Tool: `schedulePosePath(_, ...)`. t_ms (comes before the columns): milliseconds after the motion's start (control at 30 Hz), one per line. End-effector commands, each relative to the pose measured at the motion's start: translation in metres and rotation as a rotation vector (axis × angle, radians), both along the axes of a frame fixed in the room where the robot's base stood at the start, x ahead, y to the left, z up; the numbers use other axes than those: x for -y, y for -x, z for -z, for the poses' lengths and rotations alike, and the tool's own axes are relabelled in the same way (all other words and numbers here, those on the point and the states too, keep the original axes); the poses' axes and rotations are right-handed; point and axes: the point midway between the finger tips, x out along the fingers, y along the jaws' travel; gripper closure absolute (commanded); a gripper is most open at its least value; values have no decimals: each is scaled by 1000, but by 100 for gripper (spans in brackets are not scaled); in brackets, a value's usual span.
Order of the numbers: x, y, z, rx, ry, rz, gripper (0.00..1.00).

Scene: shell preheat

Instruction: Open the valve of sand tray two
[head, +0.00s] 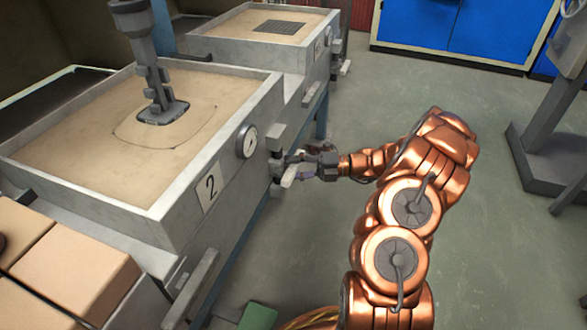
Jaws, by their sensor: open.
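Sand tray two (178,211) is a grey metal box filled with sand, with a "2" plate (209,189) on its right side. A round gauge (246,141) sits on the same side. The valve (291,178) is to the right of the gauge, with a pale lever handle sticking out. My gripper (300,168) is at the valve handle, with its fingers open around or beside it; I cannot tell whether they touch it. The fingers partly hide the valve. My copper-coloured arm reaches in from the right.
A second sand tray (290,51) with a dark grate stands behind. A grey tool (160,95) stands in the sand of tray two. Tan blocks (75,265) lie at the lower left. Blue cabinets (480,28) stand at the back. The green-grey floor right of the trays is largely clear.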

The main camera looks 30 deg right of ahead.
Motion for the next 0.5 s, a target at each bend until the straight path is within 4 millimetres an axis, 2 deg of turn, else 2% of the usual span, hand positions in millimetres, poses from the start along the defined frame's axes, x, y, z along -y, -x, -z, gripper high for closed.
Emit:
schedulePosePath(67, 0, 0, 0, 0, 0, 0, 52)
schedulePosePath(500, 0, 0, 0, -1, 0, 0, 98)
